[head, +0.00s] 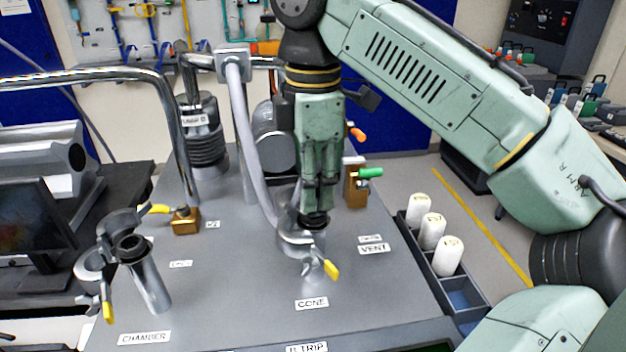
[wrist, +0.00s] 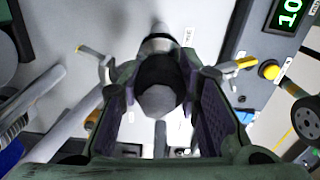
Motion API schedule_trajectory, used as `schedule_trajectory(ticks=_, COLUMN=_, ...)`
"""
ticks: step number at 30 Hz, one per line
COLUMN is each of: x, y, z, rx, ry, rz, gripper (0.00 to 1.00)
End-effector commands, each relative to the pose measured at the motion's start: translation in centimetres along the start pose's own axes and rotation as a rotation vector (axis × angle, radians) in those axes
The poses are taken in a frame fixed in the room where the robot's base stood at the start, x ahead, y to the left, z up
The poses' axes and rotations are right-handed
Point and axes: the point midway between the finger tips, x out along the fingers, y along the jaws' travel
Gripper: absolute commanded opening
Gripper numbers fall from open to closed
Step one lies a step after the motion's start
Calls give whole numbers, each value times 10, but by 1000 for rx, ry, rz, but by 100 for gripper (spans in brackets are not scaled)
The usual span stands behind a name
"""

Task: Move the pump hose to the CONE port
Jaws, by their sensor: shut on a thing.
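My gripper (head: 318,200) points straight down over the CONE port (head: 300,245), shut on the dark end of the pump hose (head: 243,130). The grey hose hangs from a bracket and curves down to my fingers. In the wrist view, the hose end (wrist: 160,95) sits between the two fingers. The hose end is at the CONE port's mouth; whether it is fully seated I cannot tell. A clamp with a yellow handle (head: 331,270) is around the CONE port; its arms spread on both sides in the wrist view. The CONE label (head: 311,303) lies in front.
The CHAMBER port (head: 150,285) stands at left with an open, yellow-handled clamp. A chrome pipe (head: 172,110) arches behind it. Brass valves stand at the back left (head: 186,220) and right (head: 356,190). A tray (head: 462,300) with white cylinders borders the right edge.

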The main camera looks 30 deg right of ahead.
Motion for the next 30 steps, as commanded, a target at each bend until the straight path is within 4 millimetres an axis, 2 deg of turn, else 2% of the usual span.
schedule_trajectory(ticks=25, x=10, y=0, z=0, rx=0, ry=0, rz=1, gripper=0)
schedule_trajectory(ticks=26, x=9, y=0, z=0, rx=0, ry=0, rz=1, gripper=32)
schedule_trajectory(ticks=30, x=9, y=0, z=0, rx=0, ry=0, rz=0, gripper=42)
